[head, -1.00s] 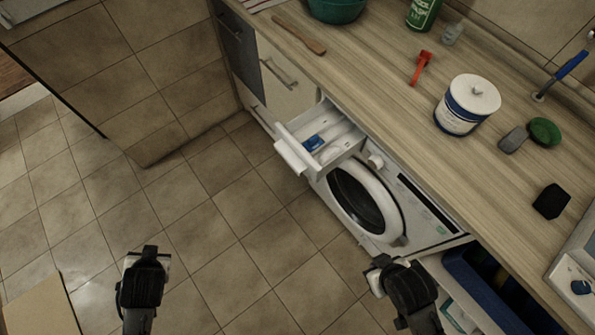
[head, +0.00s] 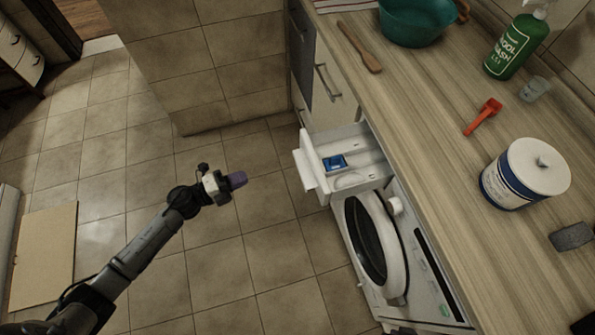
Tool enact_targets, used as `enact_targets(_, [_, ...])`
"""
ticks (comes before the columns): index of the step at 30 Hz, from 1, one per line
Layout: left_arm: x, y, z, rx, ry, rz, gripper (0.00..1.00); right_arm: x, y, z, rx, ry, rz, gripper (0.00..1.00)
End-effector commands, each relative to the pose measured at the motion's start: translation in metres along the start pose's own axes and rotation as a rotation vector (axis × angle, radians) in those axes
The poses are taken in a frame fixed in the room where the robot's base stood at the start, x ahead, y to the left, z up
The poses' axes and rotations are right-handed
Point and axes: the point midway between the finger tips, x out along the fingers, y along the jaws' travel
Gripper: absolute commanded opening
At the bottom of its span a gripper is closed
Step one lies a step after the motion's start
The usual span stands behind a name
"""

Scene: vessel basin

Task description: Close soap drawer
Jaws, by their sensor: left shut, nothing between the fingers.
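The soap drawer (head: 350,187) is white with a blue insert (head: 334,163). It stands pulled out from the top left of the white washing machine (head: 428,262), under the counter. Its front panel (head: 304,164) faces left, toward the open floor. My right gripper is not in view.
The wooden counter (head: 420,130) overhangs the machine and holds a teal bowl (head: 415,20), a green bottle (head: 515,45), a red tool (head: 483,117) and a white canister (head: 526,174). A tiled wall (head: 215,60) stands behind. The floor left of the drawer is clear.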

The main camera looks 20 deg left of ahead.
Motion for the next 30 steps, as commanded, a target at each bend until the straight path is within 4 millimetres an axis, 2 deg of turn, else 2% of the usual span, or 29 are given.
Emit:
enact_targets(4, [-0.001,-0.003,-0.021,0.024,0.127,-0.019,0.00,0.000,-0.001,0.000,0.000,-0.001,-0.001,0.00])
enact_targets(8, [0.000,-0.005,-0.029,0.036,0.177,-0.031,0.00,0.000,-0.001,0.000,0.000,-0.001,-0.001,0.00])
enact_targets(11, [0.008,-0.006,-0.031,0.045,0.182,-0.035,0.00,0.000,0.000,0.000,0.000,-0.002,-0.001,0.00])
enact_targets(24, [0.085,-0.009,-0.045,0.045,0.180,-0.037,0.00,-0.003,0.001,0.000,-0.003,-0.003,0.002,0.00])
enact_targets(30, [0.113,-0.009,-0.050,0.045,0.178,-0.034,0.00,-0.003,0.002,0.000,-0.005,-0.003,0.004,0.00])
